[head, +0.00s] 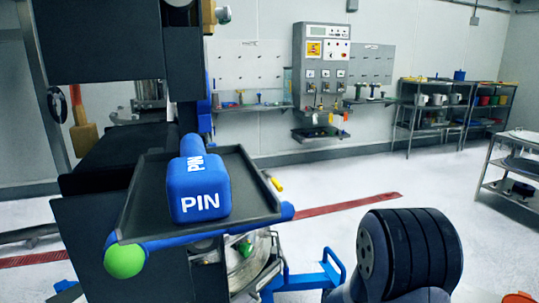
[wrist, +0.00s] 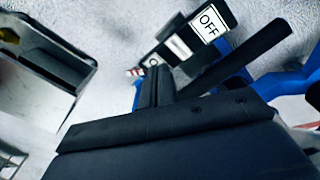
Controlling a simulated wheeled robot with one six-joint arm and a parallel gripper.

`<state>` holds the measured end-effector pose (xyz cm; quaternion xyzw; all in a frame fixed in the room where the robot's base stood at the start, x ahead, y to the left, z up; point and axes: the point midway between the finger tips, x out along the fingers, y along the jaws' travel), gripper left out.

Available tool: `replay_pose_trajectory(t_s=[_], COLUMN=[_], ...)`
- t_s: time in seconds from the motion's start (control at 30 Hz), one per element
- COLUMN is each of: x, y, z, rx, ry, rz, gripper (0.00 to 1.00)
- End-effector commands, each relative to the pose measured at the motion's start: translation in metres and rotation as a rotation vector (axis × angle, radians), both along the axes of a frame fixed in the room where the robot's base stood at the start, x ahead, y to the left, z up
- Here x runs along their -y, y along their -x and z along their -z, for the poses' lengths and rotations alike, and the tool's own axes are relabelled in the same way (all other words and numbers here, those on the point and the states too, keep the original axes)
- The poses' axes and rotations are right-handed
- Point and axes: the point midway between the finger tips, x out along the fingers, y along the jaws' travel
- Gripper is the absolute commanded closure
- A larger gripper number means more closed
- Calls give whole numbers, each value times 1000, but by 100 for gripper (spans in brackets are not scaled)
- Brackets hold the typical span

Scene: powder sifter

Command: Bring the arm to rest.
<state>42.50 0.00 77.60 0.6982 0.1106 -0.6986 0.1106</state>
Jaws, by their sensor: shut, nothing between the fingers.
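My gripper (wrist: 160,84) shows in the wrist view. Its dark fingers are together with nothing between them, above the wide dark gripper body at the bottom. A black plate with a white OFF label (wrist: 208,24) lies beyond the fingertips. I cannot tell whether the fingers touch it. In the head view the gripper does not show. A rounded grey part with black ribs (head: 410,250) at the lower right looks like part of my arm.
A blue block marked PIN (head: 200,190) lies on a dark tray (head: 245,205) of the machine at left. A blue bar with a green knob (head: 125,260) runs along its front. Shelves (head: 435,105) stand at the back right. Open floor lies between.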

Motion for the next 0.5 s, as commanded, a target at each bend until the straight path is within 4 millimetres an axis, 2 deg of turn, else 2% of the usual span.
replay_pose_trajectory(t_s=[0.5], x=[0], y=[0], z=[-70], rx=[1], ry=[0], rz=[0], gripper=[100])
